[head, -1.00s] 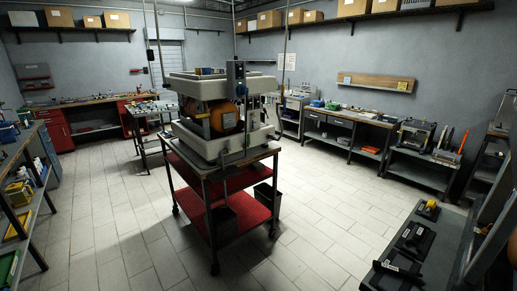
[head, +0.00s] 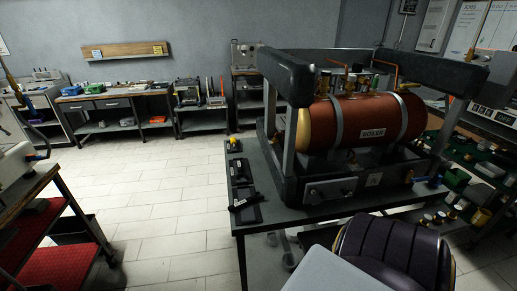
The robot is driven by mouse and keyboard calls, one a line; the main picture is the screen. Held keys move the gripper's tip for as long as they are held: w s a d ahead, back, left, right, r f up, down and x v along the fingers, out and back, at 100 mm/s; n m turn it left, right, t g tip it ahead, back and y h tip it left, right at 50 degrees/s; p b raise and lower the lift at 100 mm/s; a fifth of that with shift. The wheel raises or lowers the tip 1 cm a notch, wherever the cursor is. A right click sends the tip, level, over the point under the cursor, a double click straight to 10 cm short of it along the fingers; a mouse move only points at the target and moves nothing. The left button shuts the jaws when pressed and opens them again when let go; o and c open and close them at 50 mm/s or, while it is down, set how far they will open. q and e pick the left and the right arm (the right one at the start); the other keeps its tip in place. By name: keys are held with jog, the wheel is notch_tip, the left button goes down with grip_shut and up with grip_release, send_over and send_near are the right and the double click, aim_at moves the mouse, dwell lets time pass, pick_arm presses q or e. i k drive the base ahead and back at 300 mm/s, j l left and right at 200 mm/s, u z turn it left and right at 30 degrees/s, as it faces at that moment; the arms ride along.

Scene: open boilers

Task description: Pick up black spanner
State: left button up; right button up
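A dark table (head: 300,217) stands at the right of the head view, with a boiler on it. Along its left edge lie several black trays or holders. A long black tool with a pale label, perhaps the black spanner (head: 243,203), lies across the nearest holder (head: 247,213). Other small dark items lie on the holders behind it, too small to tell apart. Neither of my grippers is in view, and nothing is seen touching these tools.
The copper-coloured boiler (head: 358,118) sits in a dark frame (head: 290,75) on the table. A dark ribbed rounded thing (head: 395,250) fills the near right. A red-shelved cart (head: 40,235) stands at left. The tiled floor (head: 165,185) between cart and table is clear.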

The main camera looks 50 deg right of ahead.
aim_at(235, 206)
jog(key=i+j+z, duration=0.3)
jog(key=j+z, duration=0.25)
jog(key=j, duration=0.3)
jog(key=i+j+z, duration=0.1)
jog(key=j+z, duration=0.2)
jog(key=j, duration=0.15)
